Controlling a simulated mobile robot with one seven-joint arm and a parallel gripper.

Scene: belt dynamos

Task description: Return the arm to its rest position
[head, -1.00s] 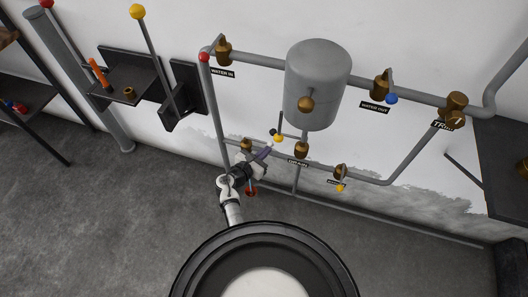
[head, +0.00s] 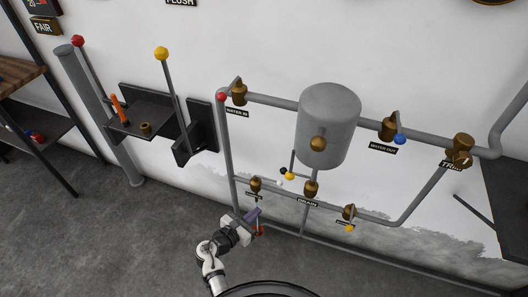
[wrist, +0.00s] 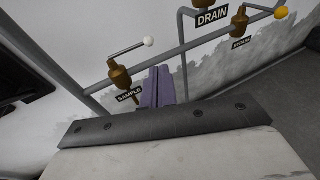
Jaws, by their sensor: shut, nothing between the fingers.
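My gripper (head: 253,214) is in front of the lower pipe in the head view, below the sample valve (head: 255,185). Its purple fingers (wrist: 158,88) are together in the wrist view, with nothing between them. The arm reaches up from the bottom of the head view. In the wrist view the sample valve (wrist: 119,74), with a white-tipped lever, is just left of the fingers. The fingers overlap the pipe in that view; I cannot tell whether they touch it. A red knob (head: 260,231) shows right beside the gripper in the head view.
A grey tank (head: 328,125) hangs on the pipework above right. The drain valve (head: 311,189) and bypass valve (head: 349,212) are right of my gripper. A wall shelf (head: 140,122) with a yellow-knobbed lever (head: 161,54) is at left. The floor (head: 120,240) at lower left is clear.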

